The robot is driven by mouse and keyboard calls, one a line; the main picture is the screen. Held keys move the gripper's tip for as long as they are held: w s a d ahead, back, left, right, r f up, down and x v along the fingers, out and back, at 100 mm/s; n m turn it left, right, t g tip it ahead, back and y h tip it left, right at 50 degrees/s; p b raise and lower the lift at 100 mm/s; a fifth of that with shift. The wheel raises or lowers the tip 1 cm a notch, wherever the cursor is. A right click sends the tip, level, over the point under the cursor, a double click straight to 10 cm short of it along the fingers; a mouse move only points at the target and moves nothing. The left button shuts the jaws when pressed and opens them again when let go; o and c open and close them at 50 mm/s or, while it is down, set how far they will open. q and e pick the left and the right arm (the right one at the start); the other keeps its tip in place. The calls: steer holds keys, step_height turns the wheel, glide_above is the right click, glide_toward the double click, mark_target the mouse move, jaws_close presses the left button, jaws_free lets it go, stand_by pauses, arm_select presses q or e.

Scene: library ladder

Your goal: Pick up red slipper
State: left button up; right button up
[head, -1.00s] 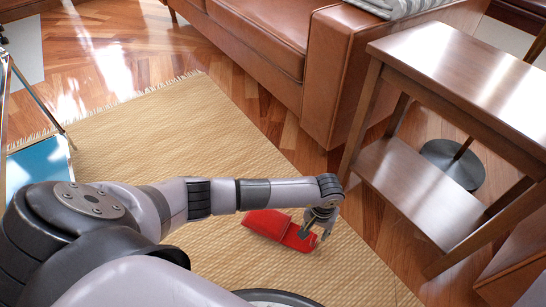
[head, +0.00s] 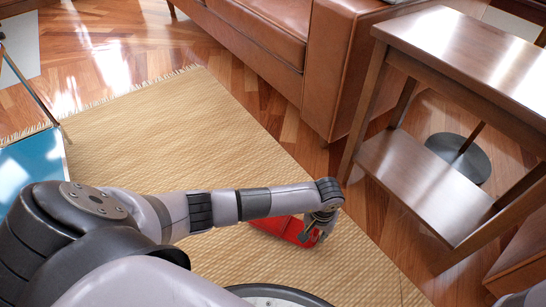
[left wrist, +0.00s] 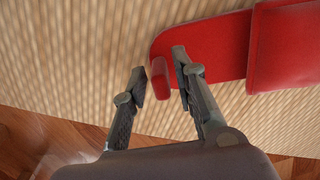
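The red slipper (head: 283,228) lies on the woven tan rug, partly hidden behind my left forearm and gripper in the head view. It also shows in the left wrist view (left wrist: 222,45), with a raised red band across it at the right. My left gripper (head: 313,234) points down at the slipper's near end. In the left wrist view the fingers (left wrist: 160,75) are apart, with the slipper's rounded end edge between them. One finger overlaps the red sole and the other is over the rug. Contact cannot be told. My right gripper is not in view.
The tan rug (head: 150,120) lies flat on a wooden floor. A brown leather sofa (head: 335,70) stands behind, and a wooden side table (head: 425,190) with a low shelf stands to the right. A blue panel (head: 30,165) is at the left edge.

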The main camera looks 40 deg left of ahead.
arm_select(q)
jaws_close()
stand_by(0.4)
